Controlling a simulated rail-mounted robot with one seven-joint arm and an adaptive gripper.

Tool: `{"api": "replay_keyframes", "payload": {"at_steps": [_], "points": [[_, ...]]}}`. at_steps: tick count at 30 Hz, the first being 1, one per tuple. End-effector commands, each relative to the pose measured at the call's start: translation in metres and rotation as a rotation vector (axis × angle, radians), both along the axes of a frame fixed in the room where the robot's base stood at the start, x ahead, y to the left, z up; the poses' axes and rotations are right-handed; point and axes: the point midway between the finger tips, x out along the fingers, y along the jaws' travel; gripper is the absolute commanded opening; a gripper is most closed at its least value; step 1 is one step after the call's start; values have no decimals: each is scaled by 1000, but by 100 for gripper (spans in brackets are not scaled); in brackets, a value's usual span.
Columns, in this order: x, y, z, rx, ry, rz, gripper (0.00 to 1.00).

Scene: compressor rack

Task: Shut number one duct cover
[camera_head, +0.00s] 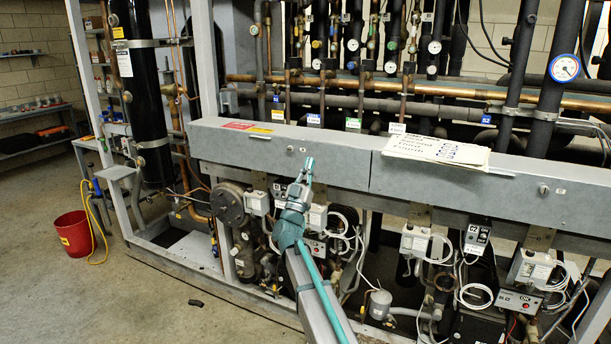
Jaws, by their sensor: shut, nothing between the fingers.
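Two long grey duct covers run along the front of the rack. The left duct cover (240,146) has a red and a yellow label on top and a small round lock; the right duct cover (480,180) lies in line with it. Neither cover's number can be read clearly. Both look level, with no open gap showing. My gripper (309,162), teal-grey, is shut and empty. It points up in front of the left cover's front face, near its right part, and hides a bit of it. Whether it touches the cover cannot be told.
Papers (437,149) lie on the right cover. Copper and black pipes with gauges (565,68) stand behind the covers. Control boxes (414,240) and loose white cables hang below. A red bucket (74,234) stands on the open floor at left.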

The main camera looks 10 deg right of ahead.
Motion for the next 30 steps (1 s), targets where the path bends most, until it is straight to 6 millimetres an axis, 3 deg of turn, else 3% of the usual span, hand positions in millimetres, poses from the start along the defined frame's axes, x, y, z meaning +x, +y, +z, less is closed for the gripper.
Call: {"api": "replay_keyframes", "payload": {"at_steps": [6,13,30], "points": [[28,-16,35,0,0,-1,0],[54,-33,31,0,2,-1,0],[64,-40,28,-1,0,-1,0]]}}
